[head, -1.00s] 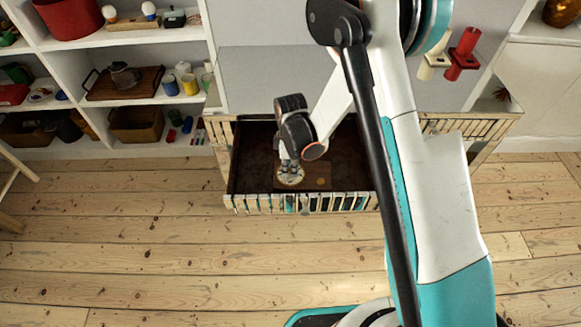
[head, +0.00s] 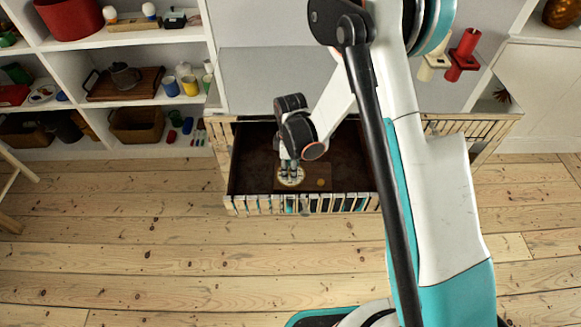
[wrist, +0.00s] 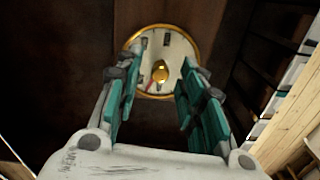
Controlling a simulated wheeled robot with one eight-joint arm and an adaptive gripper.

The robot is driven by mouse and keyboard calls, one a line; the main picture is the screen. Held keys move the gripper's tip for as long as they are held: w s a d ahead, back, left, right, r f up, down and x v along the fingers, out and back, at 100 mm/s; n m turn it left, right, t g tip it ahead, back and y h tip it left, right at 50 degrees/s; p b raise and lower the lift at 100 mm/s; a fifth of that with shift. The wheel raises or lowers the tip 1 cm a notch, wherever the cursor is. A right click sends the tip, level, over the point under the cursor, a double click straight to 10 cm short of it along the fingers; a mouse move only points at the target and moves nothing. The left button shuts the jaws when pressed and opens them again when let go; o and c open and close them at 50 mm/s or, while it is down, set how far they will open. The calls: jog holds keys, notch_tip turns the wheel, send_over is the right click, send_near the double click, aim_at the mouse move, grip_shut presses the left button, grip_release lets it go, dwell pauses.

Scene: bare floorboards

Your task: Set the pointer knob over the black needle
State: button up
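A round dial (wrist: 183,48) with a white face and gold rim lies ahead of my gripper in the wrist view. In the head view the dial (head: 290,183) sits on a brown board inside the drawer. A gold knob (wrist: 160,72) stands near the dial's middle. Small dark marks and a red mark show on the face; I cannot tell which is the black needle or exactly where the knob points. My gripper (wrist: 160,68) is open, its teal fingers on either side of the knob with gaps between. In the head view my gripper (head: 289,166) is over the dial.
The open drawer (head: 350,165) has a dark floor and a striped front wall (head: 300,204). A small gold disc (head: 320,182) lies right of the dial. Shelves (head: 105,100) stand at left; floorboards in front are clear.

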notch_tip(320, 180, up, 12)
jog(key=shift+f, duration=0.15)
dwell(0.3)
dwell(0.4)
jog(key=s+d+r+m+t, duration=0.2)
jog(key=s+d+r+m, duration=0.25)
jog(key=r, duration=0.35)
jog(key=s+d+r+m+t, duration=0.1)
jog(key=s+d+r+m, duration=0.2)
jog(key=d+r, duration=0.35)
jog(key=s+d+r+m+t, duration=0.2)
jog(key=s+r+m, duration=0.1)
jog(key=s, duration=0.3)
jog(key=s+d+r+m+t, duration=0.2)
jog(key=s+d+r+m, duration=0.1)
jog(key=s+m, duration=0.2)
jog(key=shift+s+d+r, duration=0.15)
jog(key=shift+s+d, duration=0.1)
jog(key=shift+s, duration=0.8)
jog(key=shift+m, duration=0.25)
jog(key=shift+c, duration=0.2)
dwell(0.7)
